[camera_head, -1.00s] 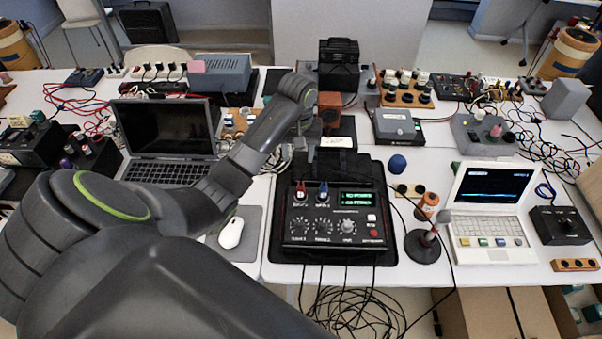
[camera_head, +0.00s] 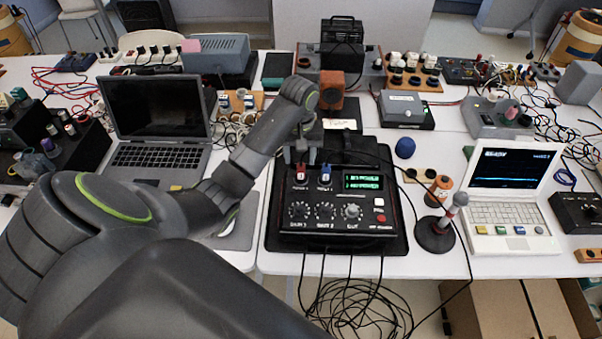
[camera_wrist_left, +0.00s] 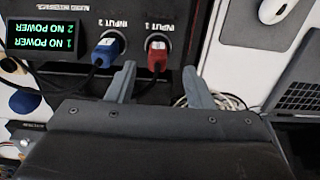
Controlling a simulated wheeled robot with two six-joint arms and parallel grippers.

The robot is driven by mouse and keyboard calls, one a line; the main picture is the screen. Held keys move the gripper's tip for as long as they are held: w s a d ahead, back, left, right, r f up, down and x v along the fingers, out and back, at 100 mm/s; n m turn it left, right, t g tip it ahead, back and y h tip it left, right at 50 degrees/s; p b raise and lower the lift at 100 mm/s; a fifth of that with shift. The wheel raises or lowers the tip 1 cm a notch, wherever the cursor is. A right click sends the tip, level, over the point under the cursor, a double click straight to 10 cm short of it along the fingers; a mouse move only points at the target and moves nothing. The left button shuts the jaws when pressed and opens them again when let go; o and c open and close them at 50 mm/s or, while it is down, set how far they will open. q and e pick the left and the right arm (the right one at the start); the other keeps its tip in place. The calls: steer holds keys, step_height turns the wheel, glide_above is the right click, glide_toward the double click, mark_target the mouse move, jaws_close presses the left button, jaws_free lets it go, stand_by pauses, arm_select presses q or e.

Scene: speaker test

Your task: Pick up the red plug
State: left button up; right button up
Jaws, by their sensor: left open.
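The red plug (camera_head: 300,173) stands in the INPUT 1 socket of the black audio interface (camera_head: 340,237), beside a blue plug (camera_head: 325,174) in INPUT 2. In the left wrist view the red plug (camera_wrist_left: 157,60) is upper centre, with the blue plug (camera_wrist_left: 104,52) left of it. My left gripper (camera_head: 300,155) is open and empty, at the device's back edge just behind the red plug. In the left wrist view its two fingers (camera_wrist_left: 160,82) point toward the plugs, with the red plug between their lines. My right gripper is not in view.
The interface display (camera_head: 362,183) reads no power. A laptop (camera_head: 157,125) and a mouse (camera_head: 229,221) are left of the interface. A microphone on a stand (camera_head: 437,235) and a white laptop (camera_head: 508,205) are right. Black cables (camera_head: 355,300) hang off the front edge.

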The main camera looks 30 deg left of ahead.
mark_target(301, 165)
arm_select(q)
steer(key=shift+d+f, duration=0.1)
steer(key=shift+f, duration=2.3)
steer(key=shift+w, duration=0.1)
jaws_close()
